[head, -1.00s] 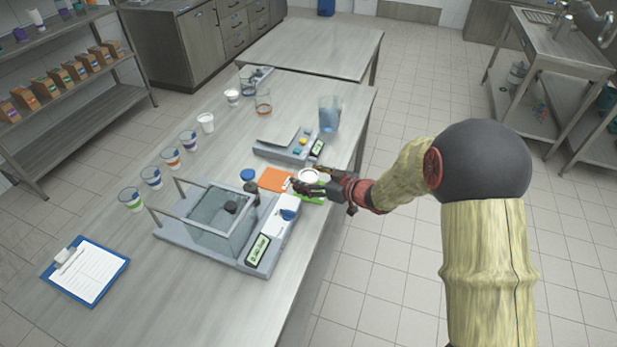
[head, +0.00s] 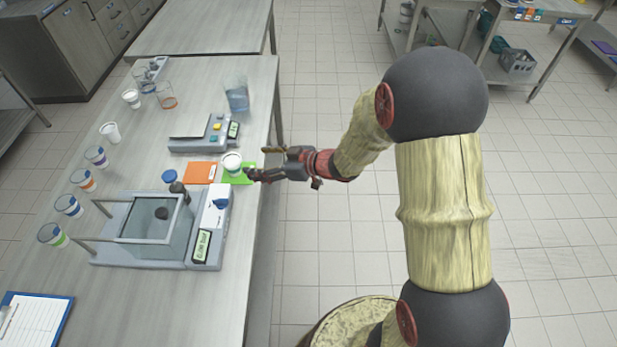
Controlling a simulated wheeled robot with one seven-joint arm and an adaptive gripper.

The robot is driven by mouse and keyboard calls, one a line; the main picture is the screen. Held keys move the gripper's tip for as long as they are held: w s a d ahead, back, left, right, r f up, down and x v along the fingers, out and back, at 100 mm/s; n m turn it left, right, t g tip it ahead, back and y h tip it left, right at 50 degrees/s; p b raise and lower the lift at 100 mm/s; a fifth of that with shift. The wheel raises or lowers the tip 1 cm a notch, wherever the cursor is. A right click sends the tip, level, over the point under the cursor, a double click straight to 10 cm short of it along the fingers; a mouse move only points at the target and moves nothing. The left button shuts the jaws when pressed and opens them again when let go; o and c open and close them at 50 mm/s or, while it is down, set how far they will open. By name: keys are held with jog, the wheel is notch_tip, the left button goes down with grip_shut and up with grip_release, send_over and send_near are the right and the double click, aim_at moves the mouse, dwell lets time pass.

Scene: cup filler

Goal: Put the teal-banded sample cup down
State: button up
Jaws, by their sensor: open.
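A white-topped cup (head: 232,162) stands upright at the left part of the green mat (head: 240,175), beside the orange mat (head: 200,172). No teal band can be made out on it at this size, so I cannot confirm it is the teal-banded one. My gripper (head: 261,162) is open, at the table's right edge, just right of the cup. Its two fingers point left towards the cup, and a small gap shows between them and it. Nothing is seen between the fingers.
A glass-walled bath device (head: 155,232) stands in front of the mats, with a blue lid (head: 169,176) behind it. A scale (head: 205,133) and a blue jug (head: 237,95) are behind. Several cups (head: 96,156) line the left. Floor right of the table is clear.

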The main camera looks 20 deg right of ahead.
jog(key=w+d+r+m+t+h, duration=0.2)
jog(key=d+r+m+h, duration=0.1)
jog(key=d+r+h, duration=0.55)
jog(key=s+d+r+m+h, duration=0.2)
jog(key=s+d+r+m, duration=0.1)
jog(key=s+d+r, duration=0.4)
jog(key=s+a+r+m+g, duration=0.1)
jog(key=s+a+g, duration=0.1)
jog(key=s, duration=1.1)
jog(key=s+a+r+m+g, duration=0.1)
jog(key=s+a+m+g, duration=0.1)
jog(key=s, duration=1)
jog(key=shift+s+a+r+g+y, duration=0.25)
jog(key=shift+s+g+y, duration=0.15)
jog(key=shift+g, duration=0.4)
jog(key=shift+c, duration=0.9)
